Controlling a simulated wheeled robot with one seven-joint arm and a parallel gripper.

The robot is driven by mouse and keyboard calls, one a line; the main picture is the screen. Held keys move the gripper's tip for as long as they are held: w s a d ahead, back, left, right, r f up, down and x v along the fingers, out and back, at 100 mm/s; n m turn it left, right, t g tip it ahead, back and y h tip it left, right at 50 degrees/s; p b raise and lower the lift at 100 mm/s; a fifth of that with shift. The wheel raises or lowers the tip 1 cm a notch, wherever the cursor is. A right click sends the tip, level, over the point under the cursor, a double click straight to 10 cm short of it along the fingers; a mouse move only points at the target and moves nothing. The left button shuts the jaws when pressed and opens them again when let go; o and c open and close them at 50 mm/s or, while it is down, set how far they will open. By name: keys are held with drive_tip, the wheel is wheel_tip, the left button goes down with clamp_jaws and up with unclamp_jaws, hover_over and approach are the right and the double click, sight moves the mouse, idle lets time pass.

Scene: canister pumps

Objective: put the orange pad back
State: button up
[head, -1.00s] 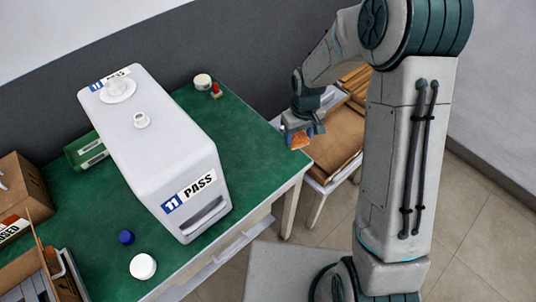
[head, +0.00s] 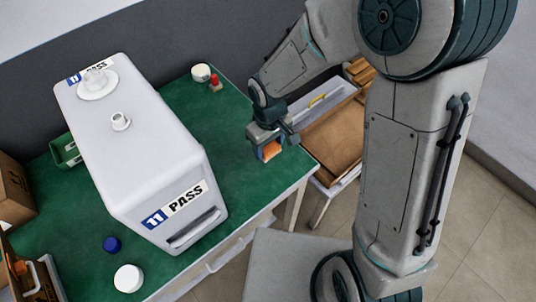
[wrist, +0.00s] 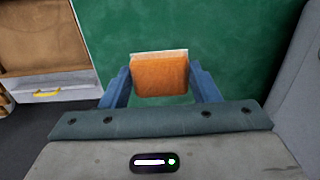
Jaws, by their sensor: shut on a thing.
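The orange pad (head: 268,151) is held in my gripper (head: 270,150), above the green tabletop near its right edge. In the wrist view the orange pad (wrist: 160,76) sits between the two blue fingers of my gripper (wrist: 160,84), with a pale strip along its far edge. The fingers touch its sides. The green tabletop (wrist: 230,40) lies beneath it. A gap to the tabletop cannot be judged exactly.
A big white canister (head: 150,150) labelled 11 PASS stands left of my gripper. A white jar (head: 201,73) and a small red-topped item (head: 214,80) stand behind. A blue cap (head: 112,244) and white lid (head: 128,278) lie front left. A cardboard-filled tray (head: 335,135) stands right.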

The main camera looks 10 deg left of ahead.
sight(268, 157)
drive_tip(key=shift+s+a+f, duration=0.1)
drive_tip(key=shift+s+f, duration=0.3)
drive_tip(key=shift+s, duration=0.05)
drive_tip(key=shift+f, duration=1.9)
drive_tip(key=shift+f, duration=0.1)
drive_tip(key=o, duration=1)
drive_tip(key=shift+o, duration=0.2)
